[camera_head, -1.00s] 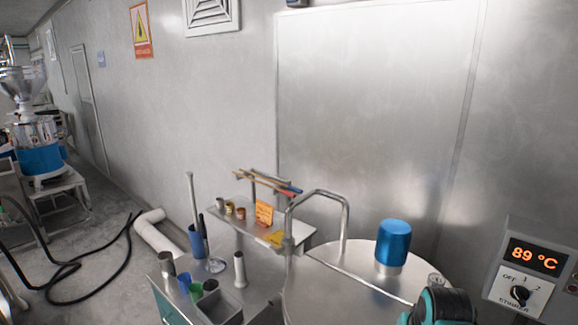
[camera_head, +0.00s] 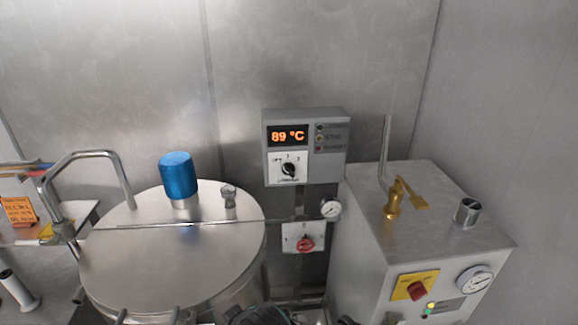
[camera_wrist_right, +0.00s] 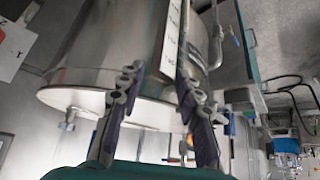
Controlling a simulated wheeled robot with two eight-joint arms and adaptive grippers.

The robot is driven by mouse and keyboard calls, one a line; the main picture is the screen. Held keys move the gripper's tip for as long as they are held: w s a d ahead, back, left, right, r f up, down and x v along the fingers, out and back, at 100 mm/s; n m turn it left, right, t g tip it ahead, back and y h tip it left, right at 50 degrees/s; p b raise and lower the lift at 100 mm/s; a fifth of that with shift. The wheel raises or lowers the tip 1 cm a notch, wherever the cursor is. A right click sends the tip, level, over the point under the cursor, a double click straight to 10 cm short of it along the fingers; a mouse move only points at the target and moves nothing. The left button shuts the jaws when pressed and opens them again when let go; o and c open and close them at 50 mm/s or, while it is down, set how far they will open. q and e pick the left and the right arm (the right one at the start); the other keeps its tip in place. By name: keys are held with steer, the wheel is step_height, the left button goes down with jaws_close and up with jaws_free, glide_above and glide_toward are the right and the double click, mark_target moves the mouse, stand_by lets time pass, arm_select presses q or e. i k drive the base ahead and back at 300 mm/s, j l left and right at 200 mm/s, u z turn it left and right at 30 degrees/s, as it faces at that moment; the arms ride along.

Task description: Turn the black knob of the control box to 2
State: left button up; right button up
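The grey control box (camera_head: 333,168) is on the back wall in the head view, right of the tank. Its display reads 89 °C in orange. The black knob (camera_head: 288,169) sits on the white plate below the display, with small markings above it; which mark it points to is too small to tell. My right gripper (camera_wrist_right: 155,88) is open and empty in the right wrist view, its two fingers apart before a steel vessel (camera_wrist_right: 105,55). It is not clearly seen near the knob. My left gripper is not in view.
A steel tank (camera_head: 165,262) with a blue cap (camera_head: 178,176) and bent pipe (camera_head: 82,158) stands left of the box. A red knob (camera_head: 305,244) and gauge (camera_head: 330,209) are below it. A steel cabinet (camera_head: 440,232) with a brass valve (camera_head: 393,200) stands at right.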

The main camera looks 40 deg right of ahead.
mark_target(288, 169)
steer(key=z, duration=1.45)
